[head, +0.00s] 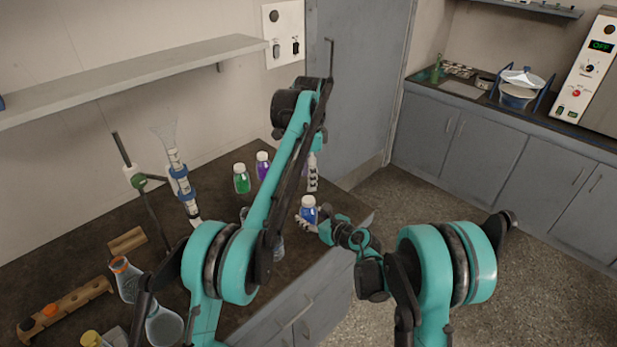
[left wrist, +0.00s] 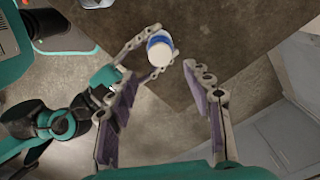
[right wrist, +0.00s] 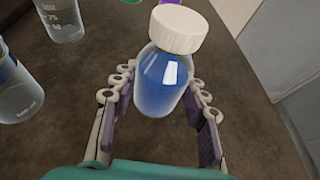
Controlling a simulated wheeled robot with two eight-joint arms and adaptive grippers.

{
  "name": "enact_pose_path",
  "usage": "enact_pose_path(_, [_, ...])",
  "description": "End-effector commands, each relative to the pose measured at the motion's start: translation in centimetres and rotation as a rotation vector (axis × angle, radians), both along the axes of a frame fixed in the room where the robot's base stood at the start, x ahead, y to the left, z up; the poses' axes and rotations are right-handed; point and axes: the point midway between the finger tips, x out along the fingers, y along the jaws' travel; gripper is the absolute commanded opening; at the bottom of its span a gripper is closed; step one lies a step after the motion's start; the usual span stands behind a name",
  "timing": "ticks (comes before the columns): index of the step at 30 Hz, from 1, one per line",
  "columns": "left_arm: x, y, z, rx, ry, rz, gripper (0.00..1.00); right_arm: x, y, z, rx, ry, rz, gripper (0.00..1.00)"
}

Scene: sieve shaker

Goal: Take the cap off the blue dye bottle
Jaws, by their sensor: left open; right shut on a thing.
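The blue dye bottle (head: 308,215) is at the right edge of the dark table in the head view, with its white cap (right wrist: 177,29) on. My right gripper (head: 311,224) is shut on the bottle's body from the front right; its fingers flank the blue glass (right wrist: 161,82) in the right wrist view. My left gripper (head: 313,174) is above the bottle, fingers pointing down. In the left wrist view it is open and empty (left wrist: 163,82), with the white cap (left wrist: 160,51) just beyond the fingertips. I cannot tell whether the bottle's base touches the table.
A green bottle (head: 241,179) and a purple bottle (head: 262,166) stand behind to the left. A stand (head: 146,178), a blue-banded glass column (head: 179,178), flasks (head: 126,279) and a wooden rack (head: 66,308) are on the left. The floor (head: 430,240) is clear to the right.

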Motion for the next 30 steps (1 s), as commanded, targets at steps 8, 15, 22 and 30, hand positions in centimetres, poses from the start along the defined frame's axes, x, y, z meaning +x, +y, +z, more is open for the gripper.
enact_pose_path(8, [0.0, 0.0, 0.0, 0.000, 0.000, -0.682, 0.51, 0.0, 0.0, 0.0, 0.000, 0.000, 0.000, 0.00])
enact_pose_path(15, [0.0, 0.0, 0.0, 0.000, 0.000, -1.176, 0.51, 0.0, 0.0, 0.0, 0.000, 0.000, 0.000, 0.00])
enact_pose_path(22, [0.0, 0.0, -0.1, 0.000, 0.000, -1.399, 0.51, 0.0, 0.0, 0.0, 0.000, 0.000, 0.000, 0.00])
enact_pose_path(30, [0.0, 0.0, -3.2, 0.000, 0.000, -1.424, 0.51, 0.0, 0.0, 0.0, 0.000, 0.000, 0.000, 0.00])
